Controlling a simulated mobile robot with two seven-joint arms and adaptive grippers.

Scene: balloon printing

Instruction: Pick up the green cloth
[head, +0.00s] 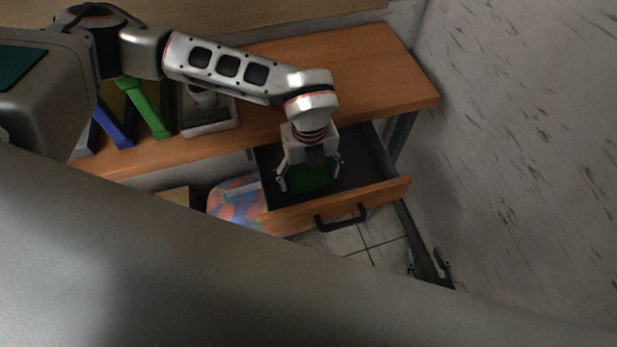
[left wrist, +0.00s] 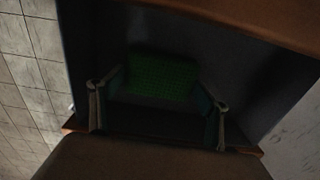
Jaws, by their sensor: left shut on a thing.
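The green cloth (head: 313,181) lies inside the open drawer (head: 388,192) under the desk. My left gripper (head: 309,184) reaches down into the drawer with a finger on each side of the cloth and is shut on it. In the left wrist view, the green cloth (left wrist: 160,77) is a textured block shape between the fingertips of my left gripper (left wrist: 160,92). The drawer is dark, so the exact contact is hard to see. My right gripper (head: 427,262) shows only its fingertips, apart and empty, low near the wall.
The wooden desk (head: 375,65) is above the drawer. On it stand green (head: 147,108) and blue (head: 113,128) pieces and a pale tray (head: 210,127). A colourful patterned object (head: 235,203) is left of the drawer. A marbled wall (head: 530,150) bounds the right.

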